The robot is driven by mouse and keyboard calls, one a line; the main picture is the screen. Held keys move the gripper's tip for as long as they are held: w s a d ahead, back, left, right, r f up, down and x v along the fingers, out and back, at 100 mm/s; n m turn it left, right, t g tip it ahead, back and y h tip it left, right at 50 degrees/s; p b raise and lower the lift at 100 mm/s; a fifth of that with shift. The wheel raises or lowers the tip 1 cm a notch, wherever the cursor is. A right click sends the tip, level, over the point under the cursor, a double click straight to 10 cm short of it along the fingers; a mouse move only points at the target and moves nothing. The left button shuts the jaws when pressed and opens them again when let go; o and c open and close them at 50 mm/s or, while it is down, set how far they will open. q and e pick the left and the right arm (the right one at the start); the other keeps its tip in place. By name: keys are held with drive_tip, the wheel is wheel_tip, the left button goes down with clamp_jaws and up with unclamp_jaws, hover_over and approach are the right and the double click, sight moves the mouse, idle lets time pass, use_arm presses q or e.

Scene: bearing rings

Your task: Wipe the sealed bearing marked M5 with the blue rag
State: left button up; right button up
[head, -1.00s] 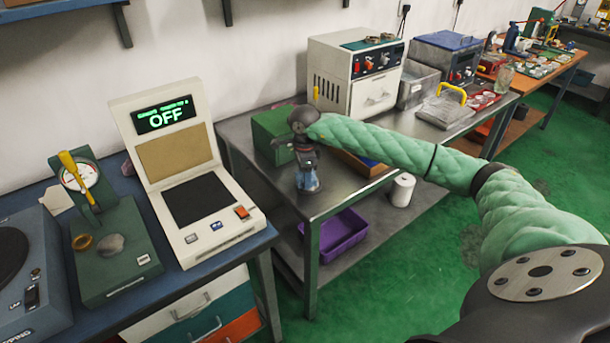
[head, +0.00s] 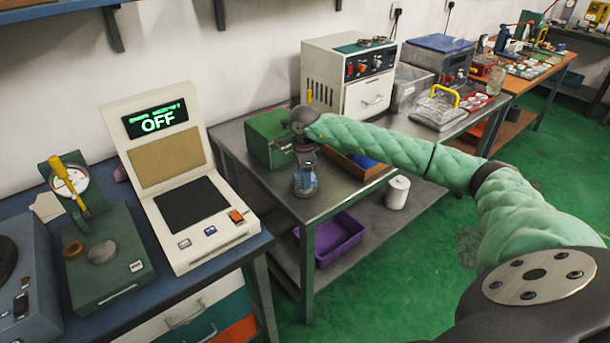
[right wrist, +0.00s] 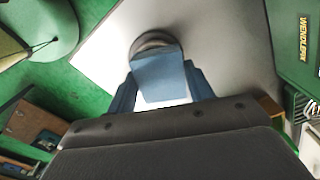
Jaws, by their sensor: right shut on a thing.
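My right gripper (head: 306,185) points down over the near left part of the grey metal table (head: 335,196). In the right wrist view it (right wrist: 160,98) is shut on the blue rag (right wrist: 160,76), which hangs as a flat flap between the fingers. A grey ring-shaped bearing (right wrist: 155,38) shows just beyond the rag, partly covered by it. I cannot tell whether the rag touches it, and no M5 mark can be read. My left gripper is out of view.
A green box (head: 268,138) stands behind the gripper, and a wooden tray (head: 350,166) with blue contents lies to its right. A white oven-like unit (head: 345,80) stands farther back. The tester reading OFF (head: 170,160) is on the left bench. A purple bin (head: 338,236) sits on the lower shelf.

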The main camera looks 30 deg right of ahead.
drive_tip(key=shift+s+a+f, duration=0.1)
drive_tip(key=shift+s+a, duration=0.1)
drive_tip(key=shift+a, duration=0.35)
drive_tip(key=shift+s+a, duration=0.15)
drive_tip(key=shift+a, duration=0.4)
drive_tip(key=shift+d, duration=0.15)
drive_tip(key=shift+w+d+b, duration=0.1)
drive_tip(key=shift+d+b, duration=0.6)
drive_tip(key=shift+d, duration=0.6)
drive_tip(key=shift+a, duration=0.15)
drive_tip(key=shift+w+a, duration=0.15)
drive_tip(key=shift+a, duration=0.55)
drive_tip(key=shift+w+a, duration=0.1)
drive_tip(key=shift+a, duration=0.55)
drive_tip(key=shift+d+b, duration=0.15)
drive_tip(key=shift+b, duration=0.15)
drive_tip(key=shift+w+d+b, duration=0.1)
drive_tip(key=shift+d+b, duration=0.6)
drive_tip(key=shift+d, duration=0.65)
